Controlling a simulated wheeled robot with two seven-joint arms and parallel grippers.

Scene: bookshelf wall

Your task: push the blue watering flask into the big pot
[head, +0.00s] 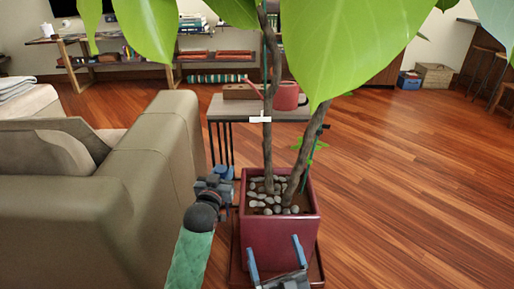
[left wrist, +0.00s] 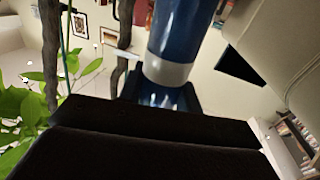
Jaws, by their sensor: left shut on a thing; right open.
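The big pot (head: 280,240) is a dark red square planter with pebbles and two trunks, standing on the floor in front of me. My left gripper (head: 222,174) is just left of the pot's back left rim in the head view. It is shut on the blue watering flask (left wrist: 187,30), a blue cylinder with a pale band and a clear bluish end in the left wrist view. In the head view, a small blue patch at that gripper cannot be told apart as flask or finger. My right gripper (head: 275,258) is open and empty at the pot's front face.
Large leaves (head: 375,40) hang over the pot and hide part of the room. A sofa (head: 130,190) stands close on the left. Behind the pot is a side table (head: 225,108) with a red watering can (head: 287,96). The wooden floor (head: 420,190) on the right is clear.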

